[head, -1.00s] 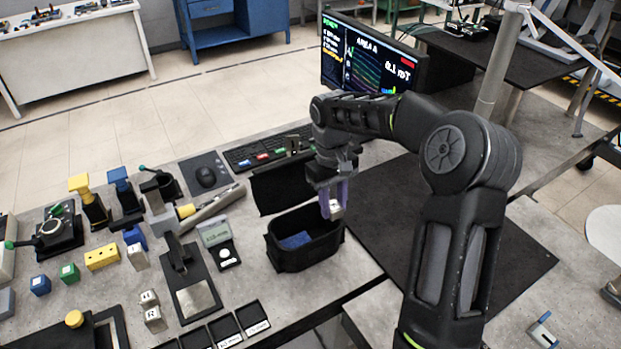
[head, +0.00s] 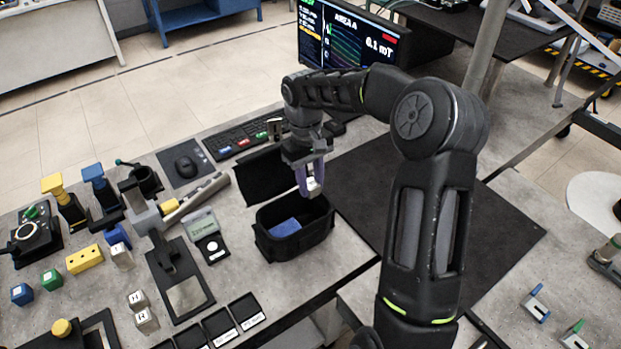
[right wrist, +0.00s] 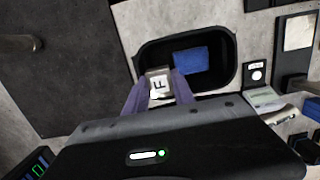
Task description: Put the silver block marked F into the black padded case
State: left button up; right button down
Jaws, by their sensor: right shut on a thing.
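My right gripper (head: 309,182) is shut on the silver block marked F (head: 313,187). In the right wrist view the block (right wrist: 159,84) sits between the purple fingertips (right wrist: 160,90), its F facing the camera. The open black padded case (head: 268,247) stands on the grey table. The gripper holds the block over the right part of the case's opening, near its rim; in the right wrist view it overlaps the near left edge of the case (right wrist: 228,88). A blue piece (head: 285,228) lies inside the case. My left gripper is not seen.
The case's lid (head: 265,177) lies open behind it. Small black trays (head: 245,312) stand in front left, and a balance-like device (head: 207,235) left of the case. A black mat (head: 420,215) lies to the right. Silver blocks (head: 146,320) and coloured blocks stand further left.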

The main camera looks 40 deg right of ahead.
jog(key=shift+f, duration=0.75)
jog(key=shift+f+b, duration=0.55)
jog(key=shift+f, duration=1.4)
notch_tip(320, 180, down, 4)
jog(key=shift+r+b, duration=0.15)
jog(key=shift+b, duration=1.1)
jog(key=shift+f+b, duration=1.45)
jog(key=shift+f, duration=0.9)
jog(key=c, duration=1)
grip_release()
jog(key=shift+o, duration=0.2)
notch_tip(320, 180, up, 8)
jog(key=w+b, duration=0.1)
